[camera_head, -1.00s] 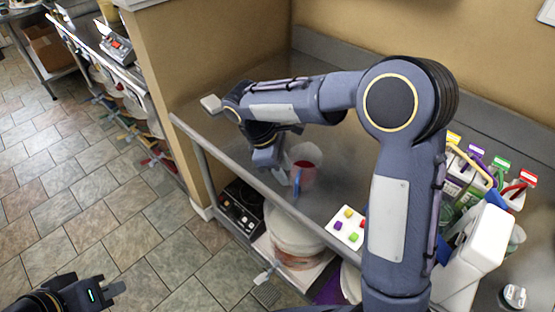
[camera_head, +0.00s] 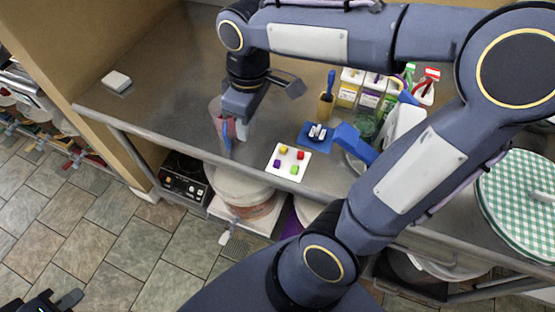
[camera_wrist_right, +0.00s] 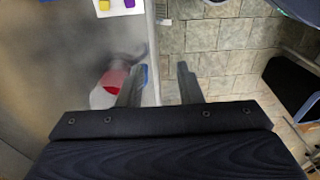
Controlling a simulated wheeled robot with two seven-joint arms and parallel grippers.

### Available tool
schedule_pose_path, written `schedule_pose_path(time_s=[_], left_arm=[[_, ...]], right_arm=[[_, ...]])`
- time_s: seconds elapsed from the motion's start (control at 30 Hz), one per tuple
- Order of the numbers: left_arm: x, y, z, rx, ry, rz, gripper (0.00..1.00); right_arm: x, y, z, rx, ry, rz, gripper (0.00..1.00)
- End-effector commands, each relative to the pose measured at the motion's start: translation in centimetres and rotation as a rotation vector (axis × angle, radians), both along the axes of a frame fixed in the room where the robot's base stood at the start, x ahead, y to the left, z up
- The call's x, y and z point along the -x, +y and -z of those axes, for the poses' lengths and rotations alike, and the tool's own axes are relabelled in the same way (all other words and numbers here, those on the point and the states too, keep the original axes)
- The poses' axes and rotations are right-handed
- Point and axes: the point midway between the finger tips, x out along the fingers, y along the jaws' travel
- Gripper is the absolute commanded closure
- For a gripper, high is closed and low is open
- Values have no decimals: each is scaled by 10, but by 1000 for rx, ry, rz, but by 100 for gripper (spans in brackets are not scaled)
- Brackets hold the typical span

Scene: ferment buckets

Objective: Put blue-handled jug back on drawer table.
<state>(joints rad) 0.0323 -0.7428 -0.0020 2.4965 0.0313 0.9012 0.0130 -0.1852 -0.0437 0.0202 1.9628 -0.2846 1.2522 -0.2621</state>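The jug (camera_head: 216,112) is clear with a red content and a blue handle (camera_head: 226,133). It stands on the metal counter near the front edge, the handle toward that edge. It also shows in the right wrist view (camera_wrist_right: 108,86), beside the left-hand finger, with part of the blue handle visible past that finger. My right gripper (camera_head: 240,120) points down close to the jug; in the wrist view its fingers (camera_wrist_right: 161,84) are apart with nothing clamped. My left gripper (camera_head: 68,299) is low at the left corner, mostly cut off. I cannot tell which surface is the drawer table.
The metal counter (camera_head: 165,75) is clear left of the jug except for a small white block (camera_head: 116,81). A white tray with coloured cubes (camera_head: 288,161), a blue mat (camera_head: 316,138) and several bottles stand to the right. Buckets sit below. A checkered round lid (camera_head: 518,195) is at right.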

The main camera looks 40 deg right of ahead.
Motion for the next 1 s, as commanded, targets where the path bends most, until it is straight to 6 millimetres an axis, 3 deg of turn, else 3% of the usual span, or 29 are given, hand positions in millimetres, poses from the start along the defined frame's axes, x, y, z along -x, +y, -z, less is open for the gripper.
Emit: schedule_pose_path(time_s=[0.03,0.2,0.4,0.6,1.0], left_arm=[[0,0,0,0,0,0,100],[0,0,0,0,0,0,100],[0,0,0,0,0,0,100],[0,0,0,0,0,0,100],[0,0,0,0,0,0,100]], right_arm=[[17,-5,-1,-46,-37,77,67],[62,-8,3,-206,-147,333,67],[95,-1,15,-358,-251,575,67],[106,4,22,-425,-294,679,67],[106,5,23,-428,-295,684,67]])
